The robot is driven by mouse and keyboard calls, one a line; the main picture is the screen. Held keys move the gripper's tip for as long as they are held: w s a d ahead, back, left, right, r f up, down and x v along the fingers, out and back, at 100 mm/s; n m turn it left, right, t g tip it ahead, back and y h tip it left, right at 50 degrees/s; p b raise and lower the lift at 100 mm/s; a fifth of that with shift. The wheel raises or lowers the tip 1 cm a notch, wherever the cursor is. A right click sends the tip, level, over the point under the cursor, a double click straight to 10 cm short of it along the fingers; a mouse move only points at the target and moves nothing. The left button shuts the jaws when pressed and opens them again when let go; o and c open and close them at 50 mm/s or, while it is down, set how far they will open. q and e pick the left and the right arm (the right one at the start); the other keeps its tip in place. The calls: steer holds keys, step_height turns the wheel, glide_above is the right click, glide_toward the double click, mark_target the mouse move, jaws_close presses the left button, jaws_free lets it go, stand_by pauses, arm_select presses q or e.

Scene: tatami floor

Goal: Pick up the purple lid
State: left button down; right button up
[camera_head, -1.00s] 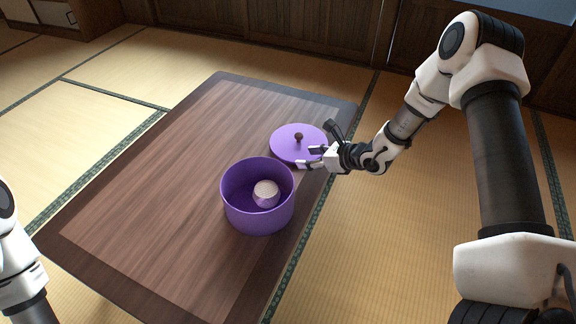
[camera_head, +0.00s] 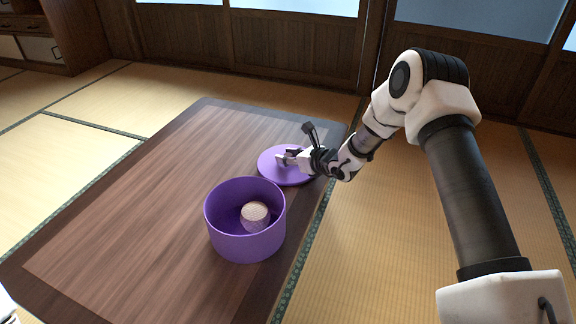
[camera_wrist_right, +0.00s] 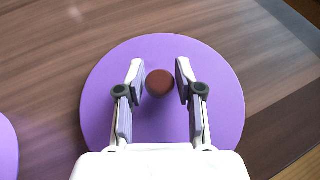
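The purple lid (camera_head: 280,172) lies flat on the wooden table, beyond and slightly right of the purple pot. In the right wrist view the round lid (camera_wrist_right: 200,60) fills the middle, with its dark red-brown knob (camera_wrist_right: 160,82) in the centre. My right gripper (camera_head: 282,159) is over the lid; its fingers (camera_wrist_right: 160,80) are open on both sides of the knob, with a gap on each side. The knob is hidden by the gripper in the head view. My left gripper is out of the frames.
The open purple pot (camera_head: 228,238) stands in front of the lid, with a pale cup-like object (camera_head: 255,214) inside. The table (camera_head: 130,200) is clear to the left. Its right edge runs close to the lid and pot.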

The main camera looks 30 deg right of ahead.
mark_target(288, 154)
jaws_close()
steer(key=shift+r, duration=0.25)
step_height(288, 154, up, 4)
steer(key=p, duration=0.3)
steer(key=shift+f, duration=0.25)
steer(key=s+d+r+p, duration=0.1)
steer(key=s+d+p, duration=0.2)
steer(key=s, duration=0.4)
steer(key=s+d+r+p, duration=0.1)
steer(key=s+d+p, duration=0.3)
steer(key=s+p, duration=0.2)
steer(key=shift+s+r, duration=0.2)
steer(key=shift+s, duration=0.5)
